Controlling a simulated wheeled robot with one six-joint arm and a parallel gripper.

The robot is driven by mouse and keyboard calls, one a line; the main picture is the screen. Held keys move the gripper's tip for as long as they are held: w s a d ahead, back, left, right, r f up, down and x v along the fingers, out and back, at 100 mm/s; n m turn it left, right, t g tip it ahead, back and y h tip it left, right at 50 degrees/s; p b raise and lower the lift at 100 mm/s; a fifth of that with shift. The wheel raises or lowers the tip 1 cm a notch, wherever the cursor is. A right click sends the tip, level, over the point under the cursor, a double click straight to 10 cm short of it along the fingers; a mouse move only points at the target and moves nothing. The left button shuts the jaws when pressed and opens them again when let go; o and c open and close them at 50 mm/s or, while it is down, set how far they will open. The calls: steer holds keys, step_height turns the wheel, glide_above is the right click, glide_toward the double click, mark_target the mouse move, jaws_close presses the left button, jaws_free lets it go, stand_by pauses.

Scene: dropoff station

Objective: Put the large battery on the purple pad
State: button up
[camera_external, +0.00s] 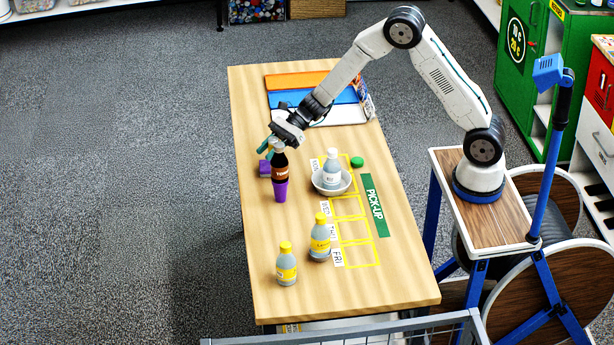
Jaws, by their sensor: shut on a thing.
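My gripper (274,145) is over the far left part of the table, behind the dark bottle. It is shut on a small teal-green thing (265,147), which I take to be the large battery; its shape is mostly hidden by the jaws and the bottle. The purple pad (264,168) lies on the table just below my gripper, left of the bottle, and is partly hidden by it. The teal thing appears above the pad; I cannot tell whether they touch.
A dark bottle (280,170) in a purple cup (280,191) stands close by my gripper. A white bowl (331,187) holds a grey bottle (332,169). Two yellow-capped bottles (320,240) (286,267) stand nearer. A striped tray (318,98) lies behind. The left front tabletop is clear.

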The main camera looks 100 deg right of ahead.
mark_target(264, 167)
steer(key=shift+w+d, duration=0.1)
steer(key=shift+w, duration=0.5)
steer(key=shift+w+f, duration=0.2)
steer(key=shift+f, duration=1.6)
steer(key=shift+f, duration=0.1)
steer(key=o, duration=1.1)
steer(key=shift+c, duration=0.2)
